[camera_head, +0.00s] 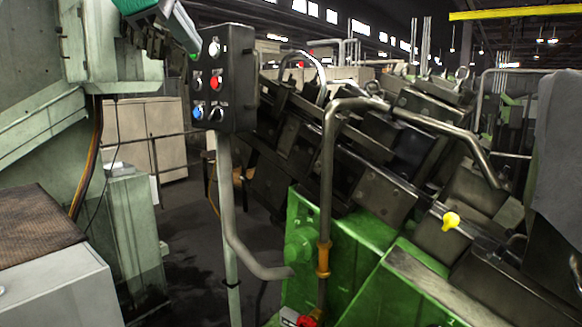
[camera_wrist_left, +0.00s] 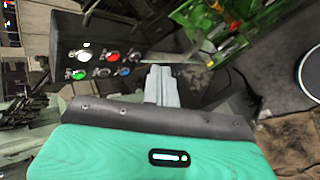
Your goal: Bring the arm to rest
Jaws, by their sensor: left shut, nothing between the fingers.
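My left gripper (camera_head: 182,28) shows as a teal shape at the top left of the head view, just in front of the upper left of the control box (camera_head: 238,75). In the left wrist view the grey fingers (camera_wrist_left: 160,74) are together and empty. The control box (camera_wrist_left: 66,40) is up and left of them, apart from the fingertips in the picture. It carries a white, a red (camera_head: 215,83), a green and a blue button (camera_head: 198,112), plus black knobs. The exact gap to the box cannot be told. My right gripper is in neither view.
A grey post (camera_head: 228,190) carries the box. A bent pipe rail (camera_head: 328,170) stands right of it, before the green machine (camera_head: 345,245) and its dark blocks. A grey cabinet (camera_head: 60,285) stands at lower left. Dark floor (camera_head: 185,245) lies open between.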

